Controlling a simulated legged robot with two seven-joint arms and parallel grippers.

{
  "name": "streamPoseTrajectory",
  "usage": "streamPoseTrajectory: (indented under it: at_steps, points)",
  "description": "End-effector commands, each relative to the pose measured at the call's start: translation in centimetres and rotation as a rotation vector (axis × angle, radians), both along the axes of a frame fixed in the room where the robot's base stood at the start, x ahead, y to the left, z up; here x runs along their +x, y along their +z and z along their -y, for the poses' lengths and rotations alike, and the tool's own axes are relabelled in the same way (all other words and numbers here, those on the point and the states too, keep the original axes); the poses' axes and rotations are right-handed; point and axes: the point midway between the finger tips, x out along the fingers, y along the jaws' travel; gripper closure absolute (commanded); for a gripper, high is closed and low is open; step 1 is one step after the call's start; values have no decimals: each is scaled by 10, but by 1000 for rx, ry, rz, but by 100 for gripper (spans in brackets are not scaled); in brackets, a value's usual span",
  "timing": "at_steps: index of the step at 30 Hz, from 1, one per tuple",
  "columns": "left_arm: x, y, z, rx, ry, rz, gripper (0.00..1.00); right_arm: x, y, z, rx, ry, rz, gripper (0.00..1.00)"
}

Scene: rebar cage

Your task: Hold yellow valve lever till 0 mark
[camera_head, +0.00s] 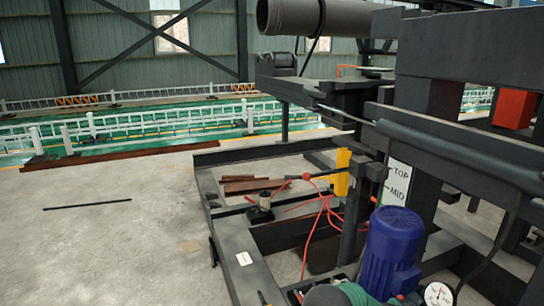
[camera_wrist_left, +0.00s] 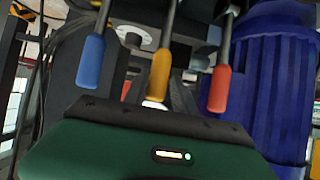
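In the left wrist view a yellow-handled lever (camera_wrist_left: 160,75) hangs between a blue-handled lever (camera_wrist_left: 91,62) and a red-handled lever (camera_wrist_left: 219,88). The yellow handle's lower end is just beyond the dark front edge of my left gripper (camera_wrist_left: 155,112). My green gripper housing fills the bottom of that view. Its fingers do not show clearly, so I cannot tell its opening or any contact with the lever. In the head view a green part of my left arm (camera_head: 355,294) shows at the bottom edge. The levers are not recognisable there, and no 0 mark is legible. My right gripper is not in view.
A blue motor (camera_head: 391,250) stands close to the right of the green part, with a round gauge (camera_head: 438,294) beside it. A white sign (camera_head: 397,183) reads TOP and MID. Dark steel beams crowd the right. Open concrete floor (camera_head: 110,240) lies left.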

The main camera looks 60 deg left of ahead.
Motion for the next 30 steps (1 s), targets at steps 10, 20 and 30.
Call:
streamPoseTrajectory:
  at_steps: [10, 20, 30]
  points:
    - [-2, 1, 2, -1, -3, -7, 60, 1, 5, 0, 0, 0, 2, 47]
    - [-49, 34, -3, -2, -4, -9, 60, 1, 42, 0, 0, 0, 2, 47]
    - [-77, 45, -7, -1, -3, -8, 60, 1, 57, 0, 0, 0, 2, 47]
